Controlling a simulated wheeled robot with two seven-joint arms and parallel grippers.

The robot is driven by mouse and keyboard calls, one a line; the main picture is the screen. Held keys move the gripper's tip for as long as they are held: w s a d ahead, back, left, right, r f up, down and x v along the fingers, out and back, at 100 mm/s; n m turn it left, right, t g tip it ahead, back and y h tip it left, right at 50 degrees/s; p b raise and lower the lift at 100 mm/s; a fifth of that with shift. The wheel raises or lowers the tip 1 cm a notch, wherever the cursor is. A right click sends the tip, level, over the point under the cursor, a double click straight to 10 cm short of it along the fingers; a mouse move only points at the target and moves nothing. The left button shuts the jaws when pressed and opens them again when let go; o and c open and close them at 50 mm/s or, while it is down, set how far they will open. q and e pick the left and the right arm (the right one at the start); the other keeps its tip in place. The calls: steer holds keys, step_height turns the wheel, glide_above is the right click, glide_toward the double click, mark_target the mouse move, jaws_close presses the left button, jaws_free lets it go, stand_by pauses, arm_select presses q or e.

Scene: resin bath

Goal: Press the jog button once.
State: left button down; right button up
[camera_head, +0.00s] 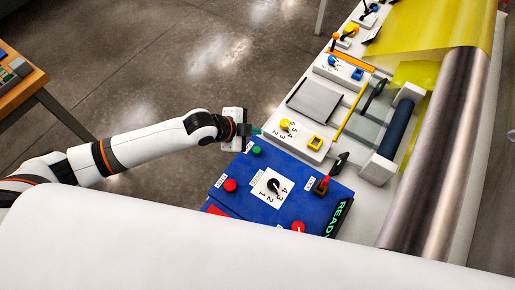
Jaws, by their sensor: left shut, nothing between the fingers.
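A blue control panel (243,197) stands in the middle of the view. It carries a green button (257,149) near its far corner, a red button (230,185) on its left side and another red button (299,227) near the front edge. The labels beside the buttons are too small to read, so I cannot tell which is marked jog. My left gripper (257,132) is shut and empty, just beyond the green button in the picture. Whether its tips touch anything is unclear. My right gripper is out of view.
A white machine bed with a yellow-knobbed dial (286,125) and a metal roller (440,150) lies right. A wooden table (22,88) stands far left.

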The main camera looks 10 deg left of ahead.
arm_select(q)
steer(key=b, duration=0.6)
glide_above(254, 151)
step_height(254, 151, down, 7)
steer(key=shift+s+r, duration=0.1)
steer(key=shift+r, duration=0.05)
steer(key=shift+f, duration=0.6)
steer(key=shift+a, duration=0.15)
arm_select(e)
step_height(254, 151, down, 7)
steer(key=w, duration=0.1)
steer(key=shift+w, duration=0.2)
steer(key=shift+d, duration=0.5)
arm_select(q)
steer(key=shift+f+b, duration=0.15)
steer(key=shift+b, duration=0.15)
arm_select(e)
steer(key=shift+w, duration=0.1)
arm_select(q)
steer(key=shift+f, duration=0.35)
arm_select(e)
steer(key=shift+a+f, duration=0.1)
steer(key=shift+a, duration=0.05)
